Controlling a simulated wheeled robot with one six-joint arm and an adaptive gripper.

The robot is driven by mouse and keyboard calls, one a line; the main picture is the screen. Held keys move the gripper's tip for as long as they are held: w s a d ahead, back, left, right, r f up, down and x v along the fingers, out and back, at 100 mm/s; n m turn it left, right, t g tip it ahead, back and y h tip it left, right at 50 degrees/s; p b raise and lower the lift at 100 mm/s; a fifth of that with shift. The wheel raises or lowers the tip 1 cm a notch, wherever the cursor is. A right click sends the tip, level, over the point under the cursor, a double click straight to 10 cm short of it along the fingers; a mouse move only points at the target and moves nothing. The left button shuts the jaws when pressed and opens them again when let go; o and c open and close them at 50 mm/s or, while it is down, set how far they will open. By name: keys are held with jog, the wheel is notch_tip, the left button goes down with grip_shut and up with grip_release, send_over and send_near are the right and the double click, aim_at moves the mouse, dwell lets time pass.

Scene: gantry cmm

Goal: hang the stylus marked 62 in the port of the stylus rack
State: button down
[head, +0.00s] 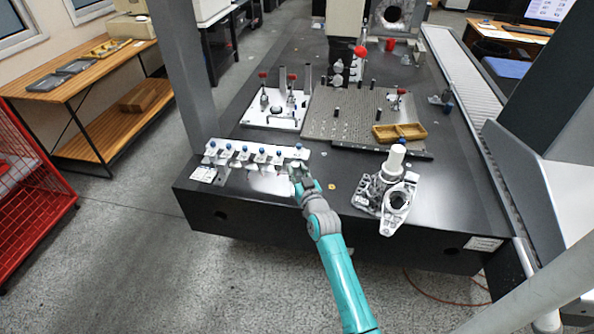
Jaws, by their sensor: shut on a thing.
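The stylus rack (237,155) is a pale rail along the front left edge of the black table. Several blue-topped styli (245,149) stand in a row along it. My gripper (297,166) is at the rack's right end, reached by my teal arm from below. It is shut on a stylus (299,147), whose blue top shows just above the fingers. The rest of that stylus is hidden by the gripper. I cannot read the number 62 or any marking at this size. I cannot tell whether the held stylus touches the rack.
A white and grey fixture (390,190) stands right of my gripper. Behind the rack are a white plate with red-knobbed clamps (272,121) and a perforated plate (340,126) with a yellow tray (384,132). The table between rack and fixture is mostly clear.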

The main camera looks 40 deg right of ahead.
jog(key=shift+f, duration=0.15)
jog(key=c, duration=0.8)
grip_release()
jog(key=shift+s, duration=0.1)
jog(key=v, duration=1.1)
jog(key=shift+s+a, duration=0.15)
jog(key=shift+s, duration=0.2)
